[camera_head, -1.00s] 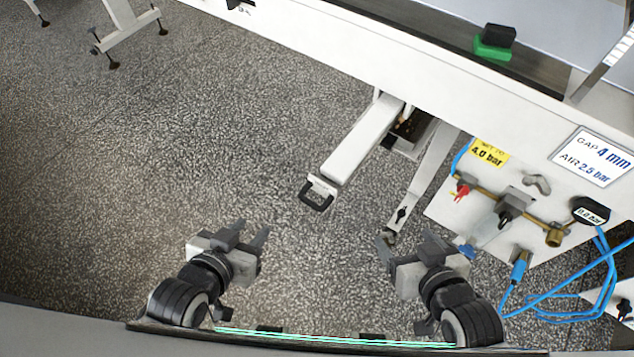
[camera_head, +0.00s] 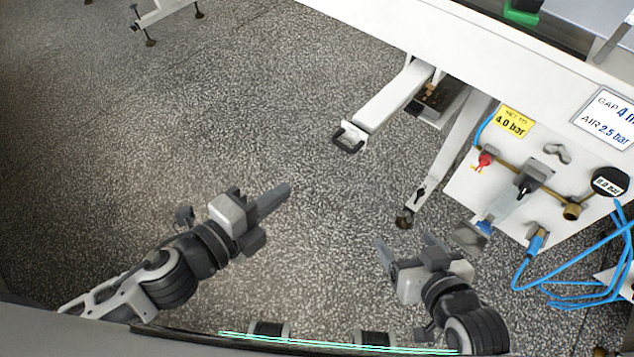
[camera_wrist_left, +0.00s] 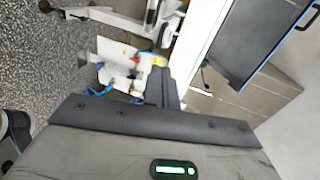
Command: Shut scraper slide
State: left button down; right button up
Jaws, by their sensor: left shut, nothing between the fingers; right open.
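The scraper slide (camera_head: 393,100) is a long white drawer-like bar sticking out from under the white machine. Its black loop handle (camera_head: 350,139) is at the near end, over the floor. A dark opening with a brown patch shows beside its inner end. My left gripper (camera_head: 283,194) is shut and empty, left of and nearer than the handle, clear of it. Its shut fingers also show in the left wrist view (camera_wrist_left: 161,86). My right gripper (camera_head: 409,249) is open and empty, nearer than the handle and to its right, apart from everything.
A white machine leg (camera_head: 450,150) stands right of the slide. A white panel with valves, a gauge (camera_head: 609,182) and blue hoses (camera_head: 575,290) is at the right. The speckled floor at left is free.

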aim_at(343, 149)
pick_arm(q)
jog(key=shift+m, duration=0.4)
jog(key=p+x, duration=0.1)
jog(key=x, duration=1.3)
jog(key=shift+d+r, duration=0.1)
